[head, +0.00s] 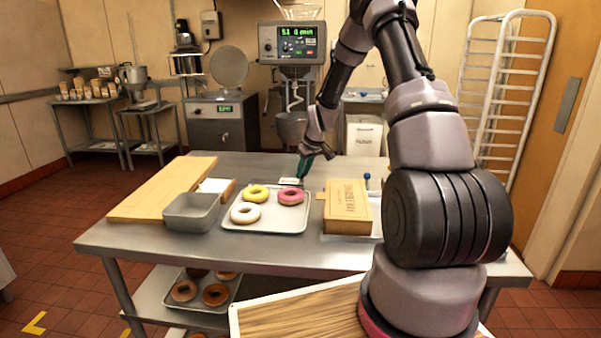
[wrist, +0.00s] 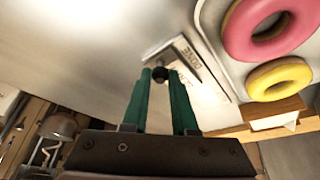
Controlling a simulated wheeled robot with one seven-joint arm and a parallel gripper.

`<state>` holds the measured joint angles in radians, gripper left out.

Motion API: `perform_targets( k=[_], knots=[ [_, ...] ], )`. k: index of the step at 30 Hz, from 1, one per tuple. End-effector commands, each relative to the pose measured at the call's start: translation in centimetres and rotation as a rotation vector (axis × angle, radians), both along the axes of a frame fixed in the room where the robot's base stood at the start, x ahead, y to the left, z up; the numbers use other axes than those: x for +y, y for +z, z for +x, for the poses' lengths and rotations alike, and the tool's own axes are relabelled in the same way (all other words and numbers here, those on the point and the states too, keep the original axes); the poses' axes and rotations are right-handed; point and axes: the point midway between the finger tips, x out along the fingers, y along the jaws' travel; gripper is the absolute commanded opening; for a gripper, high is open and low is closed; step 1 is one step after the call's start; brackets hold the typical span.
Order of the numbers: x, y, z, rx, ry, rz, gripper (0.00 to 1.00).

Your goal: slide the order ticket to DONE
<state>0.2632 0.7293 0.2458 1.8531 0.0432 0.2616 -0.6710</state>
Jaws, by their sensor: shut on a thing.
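The ticket strip (wrist: 185,55) is a pale holder with a grey edge on the steel table, beside the donut tray. The word DONE seems to show on it, tilted in the wrist view. A white piece with faint print, perhaps the order ticket (wrist: 207,88), lies along it, partly behind my right finger. In the head view the strip (head: 290,182) is small at the tray's back edge. My gripper (wrist: 160,78), with teal fingers, is shut on a small black knob (wrist: 160,74) at the strip's near end. My gripper (head: 304,172) also shows in the head view.
The tray (head: 265,222) holds a yellow, a pink and a white donut. A metal bin (head: 191,212) and wooden board (head: 165,190) lie to its left. A cardboard box (head: 347,206) stands to its right. Bare steel lies behind the tray.

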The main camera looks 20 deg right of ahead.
Motion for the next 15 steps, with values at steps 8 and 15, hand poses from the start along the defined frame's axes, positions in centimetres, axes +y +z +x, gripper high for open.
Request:
perform_targets(
  k=[8, 15],
  knots=[
    [-0.35, -0.04, -0.08, 0.002, -0.005, -0.002, 0.57],
    [-0.38, 0.49, -0.21, 0.001, -0.005, -0.002, 0.57]
  ],
)
